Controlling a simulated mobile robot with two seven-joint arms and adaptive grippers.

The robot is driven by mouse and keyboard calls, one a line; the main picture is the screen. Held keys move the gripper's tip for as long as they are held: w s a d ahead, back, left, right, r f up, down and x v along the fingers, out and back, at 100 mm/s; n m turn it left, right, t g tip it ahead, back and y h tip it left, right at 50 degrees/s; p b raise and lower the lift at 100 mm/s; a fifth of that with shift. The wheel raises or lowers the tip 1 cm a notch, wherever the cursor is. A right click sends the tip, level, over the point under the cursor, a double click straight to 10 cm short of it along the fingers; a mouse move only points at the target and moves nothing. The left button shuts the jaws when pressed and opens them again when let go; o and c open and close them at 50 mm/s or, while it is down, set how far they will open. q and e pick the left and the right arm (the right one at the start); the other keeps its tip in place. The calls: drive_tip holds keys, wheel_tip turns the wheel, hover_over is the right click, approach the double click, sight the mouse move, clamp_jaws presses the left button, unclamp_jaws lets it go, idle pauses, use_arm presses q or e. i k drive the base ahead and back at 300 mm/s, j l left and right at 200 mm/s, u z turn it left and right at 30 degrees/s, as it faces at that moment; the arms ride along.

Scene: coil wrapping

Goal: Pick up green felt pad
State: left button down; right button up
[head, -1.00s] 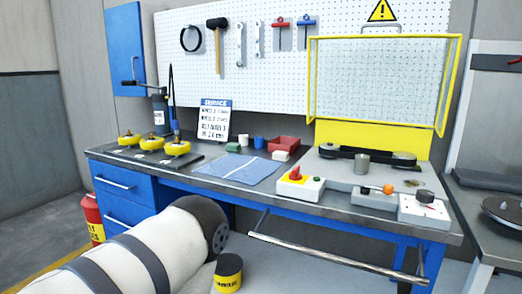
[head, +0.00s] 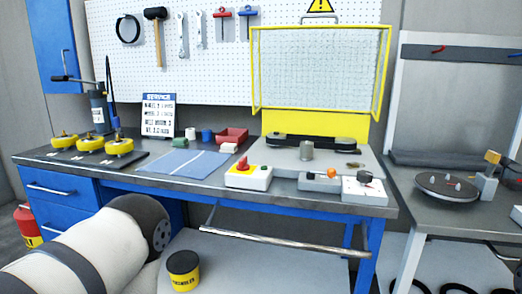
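A small green block-like piece (head: 179,143), which looks like the green felt pad, lies at the back of the workbench in the head view. It sits just behind the blue mat (head: 184,163), in front of a small white cup (head: 190,133) and left of a blue cup (head: 207,136). It is too small to make out its texture. Neither of my grippers shows in the head view, so their state cannot be seen.
A red tray (head: 233,136) and a white block (head: 228,148) stand right of the green piece. A red-knobbed switch box (head: 248,178) is at the front edge. Yellow-wheeled pieces (head: 119,146) stand on the left. A yellow-framed mesh guard (head: 318,70) rises behind.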

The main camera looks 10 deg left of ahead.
sight(177, 141)
drive_tip(key=j+z, duration=0.15)
drive_tip(key=j, duration=0.65)
drive_tip(key=j+z, duration=0.2)
drive_tip(key=j, duration=0.65)
drive_tip(key=j+z, duration=0.15)
drive_tip(key=j, duration=0.65)
drive_tip(key=j+z, duration=0.15)
drive_tip(key=j, duration=0.65)
drive_tip(key=k, duration=0.05)
